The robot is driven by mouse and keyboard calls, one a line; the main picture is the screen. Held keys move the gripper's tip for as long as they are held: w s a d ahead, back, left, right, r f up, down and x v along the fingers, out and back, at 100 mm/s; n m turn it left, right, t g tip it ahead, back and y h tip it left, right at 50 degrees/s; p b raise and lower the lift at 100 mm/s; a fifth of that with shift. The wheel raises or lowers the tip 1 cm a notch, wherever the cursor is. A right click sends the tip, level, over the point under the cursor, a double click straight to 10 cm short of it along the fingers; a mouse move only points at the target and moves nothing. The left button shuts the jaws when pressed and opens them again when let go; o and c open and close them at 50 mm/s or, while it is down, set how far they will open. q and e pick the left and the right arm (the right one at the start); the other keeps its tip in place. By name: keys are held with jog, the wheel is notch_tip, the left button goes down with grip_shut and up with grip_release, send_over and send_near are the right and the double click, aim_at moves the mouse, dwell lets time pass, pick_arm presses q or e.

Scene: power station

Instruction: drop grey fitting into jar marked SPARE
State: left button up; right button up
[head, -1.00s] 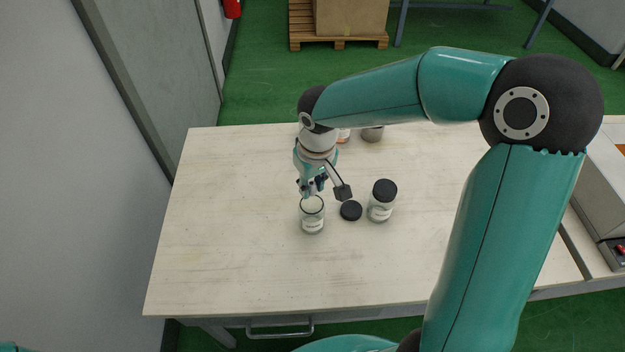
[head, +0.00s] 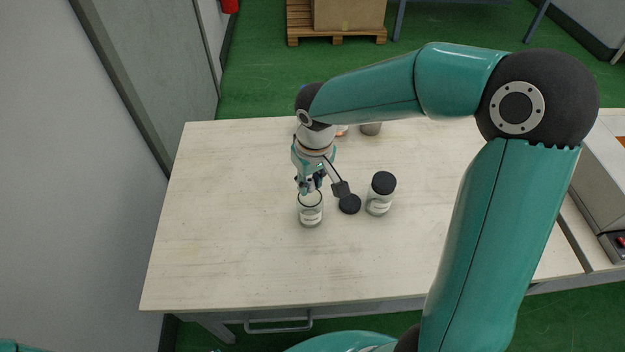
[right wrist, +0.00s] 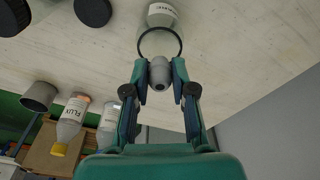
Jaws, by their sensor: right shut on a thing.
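My right gripper (head: 311,190) is shut on the small grey fitting (right wrist: 160,74), seen between the fingertips (right wrist: 160,82) in the right wrist view. The fitting cannot be made out in the head view. An open clear glass jar (head: 311,214) with a white label stands upright on the table, and the fingertips are at its mouth. In the right wrist view, the jar's rim and partly readable label (right wrist: 162,10) show just beyond the fitting. I cannot tell whether the fitting is inside the rim. My left gripper is not in view.
A black lid (head: 349,204) lies right of the open jar, and a black-capped jar (head: 381,195) stands beyond it. A grey can (right wrist: 39,95), a FLUX bottle (right wrist: 72,120) and another bottle (right wrist: 108,125) stand farther back. The left of the table (head: 220,220) is clear.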

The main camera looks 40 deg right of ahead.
jog(key=shift+f, duration=0.2)
dwell(0.5)
jog(key=o, duration=0.8)
jog(key=shift+w, duration=0.1)
jog(key=shift+r, duration=0.1)
notch_tip(320, 180, up, 12)
jog(key=p, duration=0.8)
jog(key=shift+p, duration=0.3)
dwell(0.7)
